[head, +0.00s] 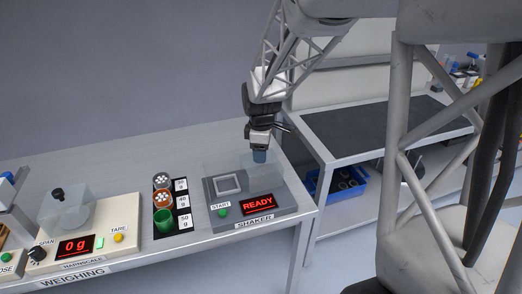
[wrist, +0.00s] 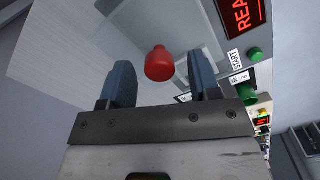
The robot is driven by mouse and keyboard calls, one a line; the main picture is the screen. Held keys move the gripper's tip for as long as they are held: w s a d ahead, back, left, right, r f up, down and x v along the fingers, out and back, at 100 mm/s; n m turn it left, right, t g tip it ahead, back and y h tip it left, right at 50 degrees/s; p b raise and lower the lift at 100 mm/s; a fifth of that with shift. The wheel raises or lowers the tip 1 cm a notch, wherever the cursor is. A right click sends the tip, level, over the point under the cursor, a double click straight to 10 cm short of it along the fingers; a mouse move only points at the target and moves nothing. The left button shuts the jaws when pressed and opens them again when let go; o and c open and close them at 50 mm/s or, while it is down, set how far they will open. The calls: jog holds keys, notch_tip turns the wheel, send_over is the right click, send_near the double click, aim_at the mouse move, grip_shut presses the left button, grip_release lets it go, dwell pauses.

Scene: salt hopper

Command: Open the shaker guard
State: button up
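The shaker (head: 285,205) is a grey box at the right end of the bench, with a red READY display (head: 258,203) and a green START button (head: 223,212). Its clear guard (head: 222,166) shows faintly over the top, and I cannot tell its exact edges. My gripper (head: 260,157) points down at the shaker's back right. In the wrist view, a red knob (wrist: 159,66) sits between the two blue fingers of my gripper (wrist: 160,75). The fingers are open, with a visible gap on each side of the knob. The knob is hidden in the head view.
Left of the shaker, a black rack (head: 180,229) holds orange-brown and green containers with weight labels. A weighing scale (head: 108,228) with a clear cover stands further left. A second table (head: 385,130) with a blue bin (head: 325,188) beneath is at the right.

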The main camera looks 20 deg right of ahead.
jog(key=shift+r, duration=3.9)
jog(key=shift+s, duration=0.1)
jog(key=shift+s+a+r, duration=0.15)
jog(key=shift+s+r, duration=0.2)
jog(key=shift+s, duration=0.2)
jog(key=s+a+r+m+t, duration=0.1)
jog(key=s+m, duration=0.5)
jog(key=s, duration=0.8)
jog(key=s+a+r+m+t, duration=0.1)
jog(key=s+m, duration=0.6)
jog(key=s, duration=0.7)
notch_tip(320, 180, up, 3)
jog(key=shift+a+f+t, duration=0.2)
jog(key=shift+a+t, duration=0.1)
jog(key=shift+a, duration=0.25)
